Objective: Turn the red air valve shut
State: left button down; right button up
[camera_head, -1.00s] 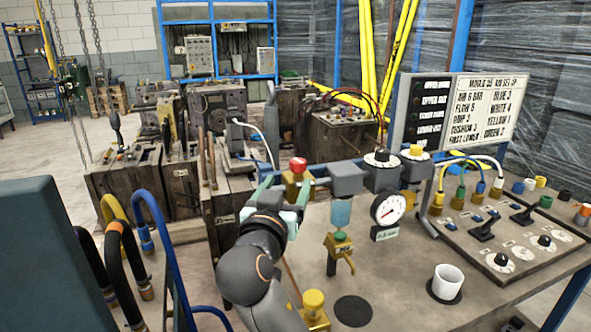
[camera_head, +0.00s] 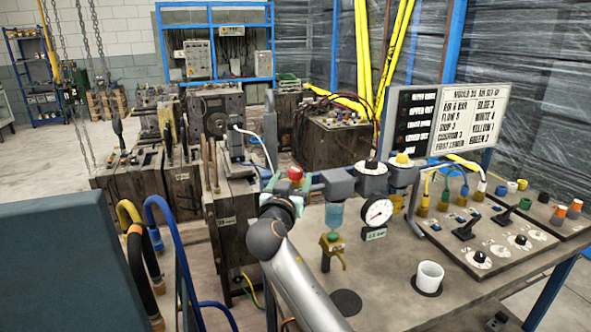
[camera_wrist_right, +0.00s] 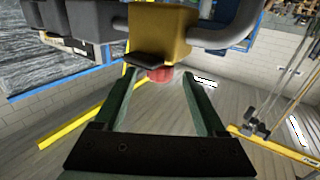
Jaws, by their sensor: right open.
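The red air valve has a round red knob (camera_head: 296,172) at the left end of the air line above the bench in the head view. In the right wrist view the red knob (camera_wrist_right: 160,74) shows between my fingertips, below a brass valve body (camera_wrist_right: 162,38) and partly covered by a dark flat piece. My right gripper (camera_head: 289,187) is open around the knob, with a gap showing on each side. In the head view its wrist hides much of the valve body. Whether a finger touches the knob cannot be told. My left gripper is out of view.
Right of the valve are a grey block (camera_head: 337,183), a pressure gauge (camera_head: 377,212) and a yellow drain tap (camera_head: 333,250). A switch panel (camera_head: 490,246) lies at the right. Blue hoses (camera_head: 178,262) rise at the left.

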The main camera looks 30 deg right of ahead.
aim_at(294, 177)
jog(key=shift+x, duration=1.85)
grip_shut()
jog(key=shift+f, duration=0.1)
